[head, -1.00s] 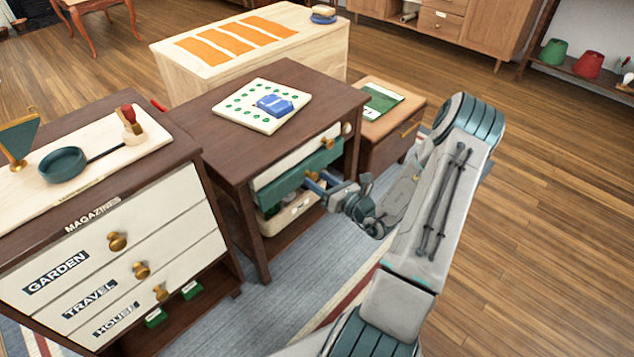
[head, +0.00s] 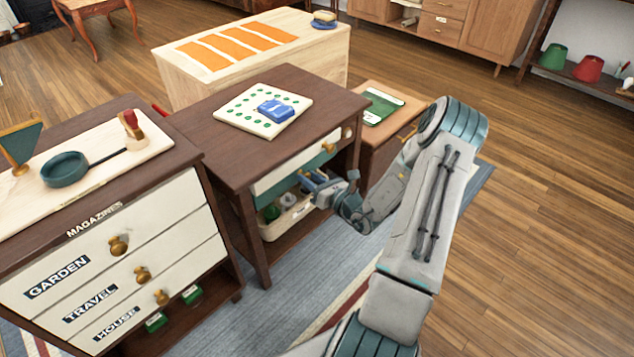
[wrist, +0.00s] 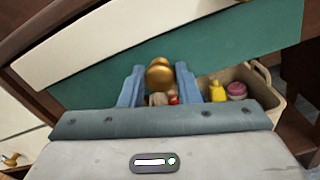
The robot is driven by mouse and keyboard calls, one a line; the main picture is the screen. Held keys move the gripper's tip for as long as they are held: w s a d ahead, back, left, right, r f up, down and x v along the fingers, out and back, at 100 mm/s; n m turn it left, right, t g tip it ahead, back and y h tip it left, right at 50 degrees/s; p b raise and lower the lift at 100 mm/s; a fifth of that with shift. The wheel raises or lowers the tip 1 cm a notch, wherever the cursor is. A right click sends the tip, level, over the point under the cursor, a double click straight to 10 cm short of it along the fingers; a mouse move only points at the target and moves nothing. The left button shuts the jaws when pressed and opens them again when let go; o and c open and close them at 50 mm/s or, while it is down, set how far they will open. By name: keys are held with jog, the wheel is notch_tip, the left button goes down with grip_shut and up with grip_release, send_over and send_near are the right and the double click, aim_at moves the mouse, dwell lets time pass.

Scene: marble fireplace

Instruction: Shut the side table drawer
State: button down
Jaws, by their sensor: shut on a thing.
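The dark brown side table (head: 260,112) stands mid-picture in the head view. Its teal drawer front (wrist: 225,42) fills much of the wrist view, below a cream drawer front (wrist: 120,40). In the head view the teal front is mostly hidden under the cream front (head: 290,168) and by my gripper. My gripper (head: 308,180) is at the teal drawer. In the wrist view its blue fingers (wrist: 159,72) stand either side of a round brass knob (wrist: 160,77) and are shut on it. Whether the drawer is flush is hard to tell.
A basket (wrist: 264,90) with small items sits on the shelf under the drawer. A magazine cabinet (head: 110,270) stands close on the left, and a low wooden cabinet (head: 395,105) on the right. Open floor (head: 540,230) lies to the right.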

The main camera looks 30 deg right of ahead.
jog(key=shift+w+a, duration=0.15)
jog(key=shift+w, duration=0.3)
jog(key=c, duration=1.5)
grip_release()
jog(key=shift+r, duration=0.1)
jog(key=o, duration=0.4)
jog(key=shift+w+a, duration=0.1)
jog(key=shift+s, duration=0.2)
jog(key=p+v, duration=0.3)
jog(key=v, duration=1)
jog(key=shift+s, duration=0.25)
